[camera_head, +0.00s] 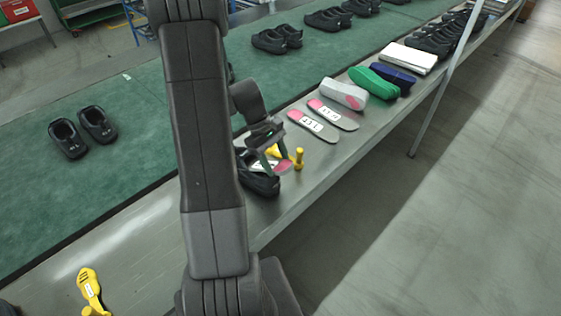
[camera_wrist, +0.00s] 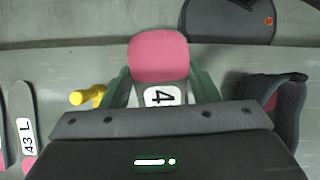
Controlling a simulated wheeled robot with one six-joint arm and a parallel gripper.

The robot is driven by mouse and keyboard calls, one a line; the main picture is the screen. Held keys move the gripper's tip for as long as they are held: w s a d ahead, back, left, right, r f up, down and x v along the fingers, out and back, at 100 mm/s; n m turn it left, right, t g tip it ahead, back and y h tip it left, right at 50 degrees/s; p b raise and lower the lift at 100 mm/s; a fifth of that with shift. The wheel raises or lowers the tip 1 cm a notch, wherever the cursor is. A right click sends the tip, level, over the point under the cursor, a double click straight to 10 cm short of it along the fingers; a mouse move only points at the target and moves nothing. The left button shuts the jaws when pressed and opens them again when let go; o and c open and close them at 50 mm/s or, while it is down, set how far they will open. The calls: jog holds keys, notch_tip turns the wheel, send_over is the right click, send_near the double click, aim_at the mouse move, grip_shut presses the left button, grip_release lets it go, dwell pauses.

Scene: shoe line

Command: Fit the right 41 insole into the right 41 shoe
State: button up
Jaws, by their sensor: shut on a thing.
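My gripper (camera_head: 270,158) is shut on an insole, held by its sides between the two fingers. In the wrist view the insole shows a pink end (camera_wrist: 158,58) and a white label with a "4"; the rest of the label is hidden by the gripper body. The insole's pink part also shows in the head view (camera_head: 285,168). A black shoe (camera_head: 262,184) stands on the metal bench just below and beside the gripper, partly hidden by my arm. It shows at the right in the wrist view (camera_wrist: 287,115), apart from the insole. Its size is not readable.
A yellow tool (camera_head: 299,158) stands close beside the gripper. Two labelled insoles (camera_head: 314,127) lie further along the bench, one reading 43 L (camera_wrist: 26,138). Grey, green (camera_head: 373,82) and blue blocks and a white stack follow. Black shoes (camera_head: 98,125) sit on the green belt.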

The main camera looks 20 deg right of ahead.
aim_at(259, 165)
jog(key=shift+w+a+f, duration=0.4)
jog(key=shift+w+f, duration=0.15)
jog(key=shift+w, duration=0.2)
jog(key=shift+t, duration=0.5)
jog(key=shift+w+a+f+b, duration=0.2)
jog(key=shift+w+a+f, duration=0.15)
jog(key=shift+w, duration=0.45)
jog(key=shift+w+a+f+b, duration=0.2)
jog(key=shift+w+a, duration=0.3)
jog(key=shift+w, duration=0.35)
jog(key=shift+w+a+f+b, duration=0.15)
jog(key=shift+w+a+f, duration=0.25)
jog(key=shift+w, duration=0.4)
jog(key=shift+f+y+b, duration=0.3)
jog(key=shift+f+b, duration=0.2)
jog(key=shift+b, duration=0.1)
jog(key=shift+s+f+t+b, duration=0.25)
jog(key=shift+f+t+b, duration=0.05)
jog(key=shift+t, duration=0.1)
jog(key=c, duration=0.4)
jog(key=shift+o, duration=0.2)
